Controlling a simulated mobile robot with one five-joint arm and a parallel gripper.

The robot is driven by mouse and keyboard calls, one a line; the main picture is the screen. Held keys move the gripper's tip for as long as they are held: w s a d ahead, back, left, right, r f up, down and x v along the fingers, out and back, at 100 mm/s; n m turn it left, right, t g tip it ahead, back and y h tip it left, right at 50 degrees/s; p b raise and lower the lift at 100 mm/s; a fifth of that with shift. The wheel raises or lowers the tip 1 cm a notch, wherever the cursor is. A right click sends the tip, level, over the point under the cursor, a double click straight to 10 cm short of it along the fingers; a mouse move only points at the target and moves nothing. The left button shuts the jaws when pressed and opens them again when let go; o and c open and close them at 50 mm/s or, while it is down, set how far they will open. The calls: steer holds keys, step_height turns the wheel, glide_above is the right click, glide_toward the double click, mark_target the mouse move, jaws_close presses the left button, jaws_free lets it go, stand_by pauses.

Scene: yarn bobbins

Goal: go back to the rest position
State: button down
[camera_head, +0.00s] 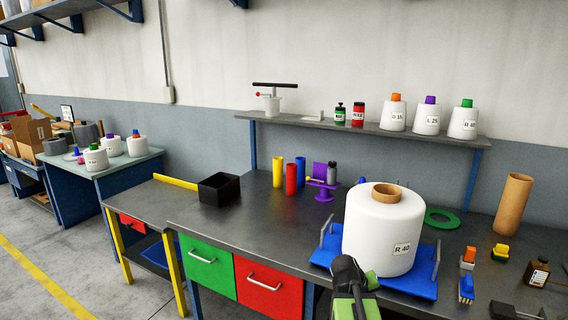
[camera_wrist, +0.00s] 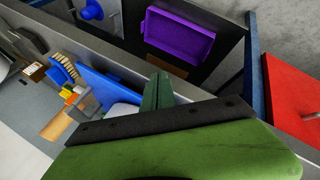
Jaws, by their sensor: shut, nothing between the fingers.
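My gripper (camera_head: 352,288), green and black, is low in front of the workbench, just in front of the large white bobbin labelled R 40 (camera_head: 375,235). It is shut with nothing in it. Its green fingers (camera_wrist: 157,92) also show in the wrist view, near the bench's edge. The bobbin stands upright on a blue tray (camera_head: 425,285) with grey handles. In the picture my gripper overlaps the bobbin's lower left; I cannot tell how wide the gap is.
The dark workbench (camera_head: 250,222) holds a black box (camera_head: 219,188), coloured tubes, a green ring (camera_head: 441,218) and a cardboard tube (camera_head: 513,204). Green and red drawers (camera_head: 270,287) front it. A purple tray (camera_wrist: 180,38) lies below bench level. The floor at left is clear.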

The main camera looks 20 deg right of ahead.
steer(key=w+a+f+n+y, duration=0.1)
steer(key=a+y, duration=0.1)
steer(key=a, duration=1)
steer(key=w+a+f+n+g+y, duration=0.1)
steer(key=a+f+y, duration=0.15)
steer(key=a, duration=0.95)
steer(key=w+a+f+n+y, duration=0.1)
steer(key=a+y, duration=0.2)
steer(key=a, duration=0.9)
step_height(320, 180, down, 10)
steer(key=s+d+b, duration=0.1)
steer(key=s+b, duration=0.2)
steer(key=b, duration=0.7)
step_height(320, 180, up, 17)
steer(key=p, duration=1.7)
steer(key=shift+g, duration=0.4)
steer(key=shift+w+d+h, duration=0.1)
steer(key=shift+h, duration=0.15)
steer(key=shift+d, duration=0.1)
